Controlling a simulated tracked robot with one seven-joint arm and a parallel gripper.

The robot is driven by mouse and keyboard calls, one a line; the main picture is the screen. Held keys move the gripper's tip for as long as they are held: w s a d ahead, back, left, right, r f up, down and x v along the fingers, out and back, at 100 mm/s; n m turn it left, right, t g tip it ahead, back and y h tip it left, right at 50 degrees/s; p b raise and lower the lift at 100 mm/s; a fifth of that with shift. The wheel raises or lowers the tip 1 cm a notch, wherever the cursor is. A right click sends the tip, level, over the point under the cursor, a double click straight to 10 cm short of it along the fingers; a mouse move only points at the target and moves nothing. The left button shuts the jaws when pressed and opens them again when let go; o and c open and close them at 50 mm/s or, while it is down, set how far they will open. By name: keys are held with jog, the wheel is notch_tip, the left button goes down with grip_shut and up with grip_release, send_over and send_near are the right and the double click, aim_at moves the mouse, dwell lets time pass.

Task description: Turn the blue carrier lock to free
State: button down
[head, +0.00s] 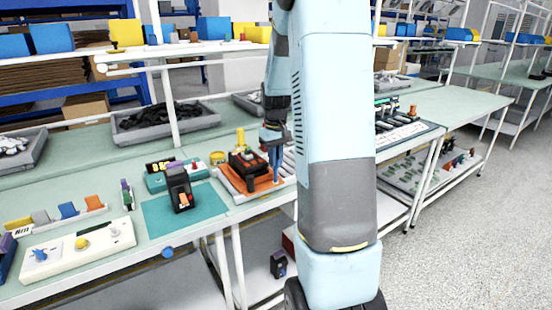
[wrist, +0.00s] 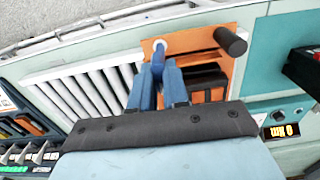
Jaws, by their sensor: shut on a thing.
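The blue carrier lock (wrist: 159,48) is a small upright blue post with a pale top, at a corner of the orange carrier plate (wrist: 240,65). My gripper (wrist: 159,75), with blue fingers, is shut on it in the wrist view. In the head view my gripper (head: 276,158) reaches down to the right side of the orange plate (head: 262,184), which carries a black block (head: 245,163). My fingers cover most of the lock there, and its turn position cannot be read.
A white slatted rack (wrist: 85,92) lies beside the plate. A teal mat (head: 160,215) with a black device (head: 180,188) is to its left. A white control panel (head: 60,257) stands further left. A black post (wrist: 230,40) rises close to my fingers.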

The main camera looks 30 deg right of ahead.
jog(key=shift+f, duration=0.15)
dwell(0.4)
jog(key=c, duration=1.1)
grip_release()
notch_tip(320, 180, up, 14)
jog(key=shift+f, duration=0.1)
jog(key=s+a+r+t, duration=0.2)
jog(key=s+a+r, duration=0.3)
jog(key=s+a, duration=0.55)
jog(key=s+a+t, duration=0.1)
jog(key=s+a, duration=0.1)
jog(key=s, duration=0.3)
jog(key=s+a+f+t, duration=0.1)
jog(key=s+a, duration=0.2)
jog(key=s, duration=0.1)
jog(key=s+a+t, duration=0.1)
jog(key=s+a, duration=0.2)
jog(key=s, duration=0.2)
jog(key=shift+s+f+t, duration=0.25)
jog(key=shift+s+t, duration=0.05)
jog(key=shift+s, duration=0.05)
